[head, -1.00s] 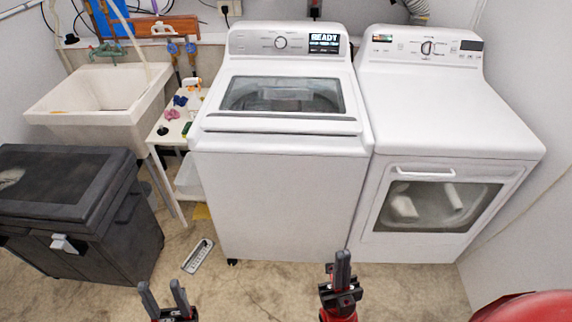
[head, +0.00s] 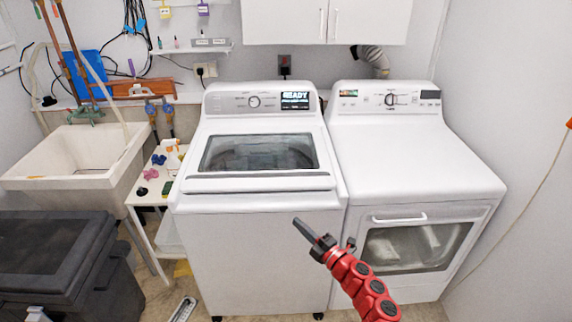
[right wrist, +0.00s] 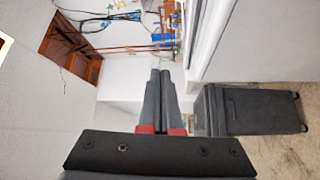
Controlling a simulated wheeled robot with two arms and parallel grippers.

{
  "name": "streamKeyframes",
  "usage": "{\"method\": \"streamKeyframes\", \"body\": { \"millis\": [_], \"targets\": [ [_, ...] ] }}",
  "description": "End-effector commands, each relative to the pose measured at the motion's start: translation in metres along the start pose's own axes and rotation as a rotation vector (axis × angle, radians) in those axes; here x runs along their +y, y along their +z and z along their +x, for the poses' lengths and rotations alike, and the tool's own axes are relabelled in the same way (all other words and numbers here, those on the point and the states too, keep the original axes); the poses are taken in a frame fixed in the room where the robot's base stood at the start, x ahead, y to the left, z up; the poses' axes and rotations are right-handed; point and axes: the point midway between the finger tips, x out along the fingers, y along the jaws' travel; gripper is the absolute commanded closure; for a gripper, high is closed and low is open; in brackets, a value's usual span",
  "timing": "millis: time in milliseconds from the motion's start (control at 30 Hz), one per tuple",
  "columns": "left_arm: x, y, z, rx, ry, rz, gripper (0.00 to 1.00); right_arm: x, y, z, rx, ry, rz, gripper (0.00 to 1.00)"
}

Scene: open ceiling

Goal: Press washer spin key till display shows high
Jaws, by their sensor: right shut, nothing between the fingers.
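The white top-loading washer (head: 258,245) stands in the middle of the head view, lid down. Its rear panel has a round knob (head: 254,101) and a dark display (head: 295,101) lit with "READY" and a smaller line below. The spin key is too small to make out. My right gripper (head: 300,226) is shut and empty, in front of the washer's front face near its right side, pointing up and left. The right wrist view shows its fingers together (right wrist: 160,85). My left gripper is not in view.
A white dryer (head: 410,150) stands close on the right. On the left are a utility sink (head: 70,165), a small white side table (head: 150,195) with items, and a dark bin (head: 45,250). Wall cabinets (head: 325,22) hang above. Floor in front is partly clear.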

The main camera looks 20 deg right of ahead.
Motion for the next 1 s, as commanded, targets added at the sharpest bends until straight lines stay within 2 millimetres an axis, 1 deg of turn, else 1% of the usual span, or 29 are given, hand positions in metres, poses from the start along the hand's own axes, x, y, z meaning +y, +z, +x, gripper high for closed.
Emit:
{"method": "streamKeyframes", "body": {
  "millis": [33, 67, 100, 200, 300, 400, 500, 600, 1000],
  "targets": [
    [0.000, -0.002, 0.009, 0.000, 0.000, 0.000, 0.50, 0.017, 0.031, 0.002, -0.074, -0.029, -0.077, 1.00],
    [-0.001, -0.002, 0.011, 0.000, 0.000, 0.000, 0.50, 0.022, 0.051, 0.000, -0.123, -0.050, -0.123, 1.00],
    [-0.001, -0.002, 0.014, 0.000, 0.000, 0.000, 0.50, 0.031, 0.076, -0.003, -0.183, -0.072, -0.179, 1.00],
    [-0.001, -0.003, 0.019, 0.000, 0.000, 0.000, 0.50, 0.055, 0.130, -0.014, -0.318, -0.117, -0.301, 1.00],
    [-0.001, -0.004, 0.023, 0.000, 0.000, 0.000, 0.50, 0.077, 0.168, -0.027, -0.423, -0.147, -0.389, 1.00],
    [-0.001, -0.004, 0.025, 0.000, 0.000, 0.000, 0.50, 0.095, 0.193, -0.038, -0.493, -0.163, -0.449, 1.00],
    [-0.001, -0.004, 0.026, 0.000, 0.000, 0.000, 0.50, 0.104, 0.205, -0.044, -0.531, -0.171, -0.479, 1.00],
    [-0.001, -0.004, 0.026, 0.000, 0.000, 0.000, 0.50, 0.106, 0.209, -0.046, -0.542, -0.175, -0.490, 1.00],
    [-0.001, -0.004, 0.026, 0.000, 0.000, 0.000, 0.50, 0.105, 0.208, -0.045, -0.540, -0.175, -0.488, 1.00]
  ]
}}
